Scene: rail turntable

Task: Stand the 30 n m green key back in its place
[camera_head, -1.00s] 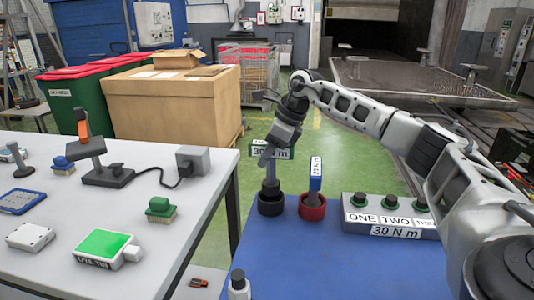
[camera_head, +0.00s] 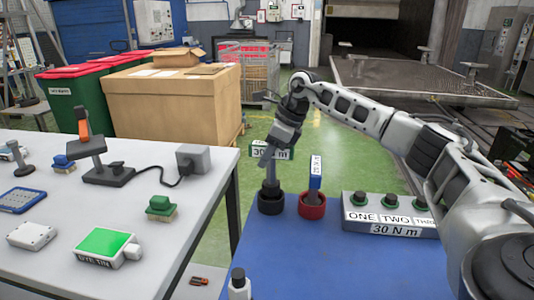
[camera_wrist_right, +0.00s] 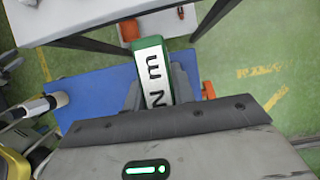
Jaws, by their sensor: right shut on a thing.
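The green key (camera_head: 286,154), with a white 30 N m label, is gripped in my right gripper (camera_head: 269,154) above the far left of the blue table. Its grey shaft (camera_head: 270,175) points down, and its lower end is at the mouth of the black cup (camera_head: 271,204). I cannot tell how deep it sits. In the right wrist view, the key's green edge and white label (camera_wrist_right: 151,68) show between the jaws (camera_wrist_right: 154,95). My left gripper is not in view.
A blue-headed key (camera_head: 316,172) stands in a red cup (camera_head: 312,207) just right of the black cup. A grey box (camera_head: 390,217) labelled ONE, TWO and 30 N m is further right. A white table (camera_head: 190,215) stands at left.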

